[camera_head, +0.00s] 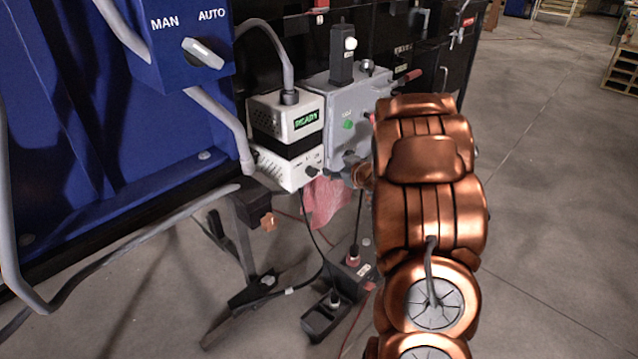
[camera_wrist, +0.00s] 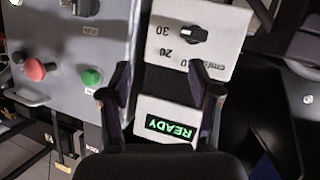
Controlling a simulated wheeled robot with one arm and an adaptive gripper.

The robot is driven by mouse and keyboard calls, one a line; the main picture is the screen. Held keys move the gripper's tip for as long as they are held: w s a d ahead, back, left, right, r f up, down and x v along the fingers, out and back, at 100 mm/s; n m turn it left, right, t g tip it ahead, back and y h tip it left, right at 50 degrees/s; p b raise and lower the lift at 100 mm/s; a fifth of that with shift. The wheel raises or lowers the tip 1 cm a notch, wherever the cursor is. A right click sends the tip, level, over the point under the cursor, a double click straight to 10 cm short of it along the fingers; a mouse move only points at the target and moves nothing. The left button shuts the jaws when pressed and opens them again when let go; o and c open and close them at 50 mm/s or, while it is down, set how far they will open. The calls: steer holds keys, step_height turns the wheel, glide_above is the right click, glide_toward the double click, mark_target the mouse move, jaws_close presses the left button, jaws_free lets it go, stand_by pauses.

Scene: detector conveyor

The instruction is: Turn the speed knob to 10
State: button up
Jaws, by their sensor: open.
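The speed knob (camera_wrist: 193,34) is a small black knob on a white control box (camera_wrist: 226,22), with printed numbers including 30 and 20 and a cm/s mark beside it. It also shows in the head view (camera_head: 313,170) on the lower white box. Which mark its pointer faces is hard to tell. My gripper (camera_wrist: 158,78) is open, its two dark fingers apart in the wrist view, with nothing between them. The knob lies beyond the right fingertip, apart from it.
A green READY display (camera_wrist: 168,127) sits on the neighbouring white box. A grey panel (camera_wrist: 62,50) with a red button (camera_wrist: 35,69) and green button (camera_wrist: 91,77) is at left. In the head view, a blue cabinet (camera_head: 90,150) with a MAN/AUTO switch (camera_head: 203,53) stands left; open floor lies right.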

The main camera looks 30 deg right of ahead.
mark_target(317, 173)
steer(key=shift+s+a+f+t+y+b, duration=0.8)
steer(key=shift+f+t+y+b, duration=0.65)
steer(key=shift+f+t+y, duration=0.75)
steer(key=shift+n+g+y, duration=0.3)
steer(key=shift+f+x, duration=0.15)
steer(key=shift+x, duration=1.6)
steer(key=shift+f+x, duration=0.1)
steer(key=shift+x, duration=1.65)
steer(key=shift+d, duration=0.1)
steer(key=shift+c, duration=0.4)
steer(key=c, duration=1.1)
steer(key=shift+o, duration=0.2)
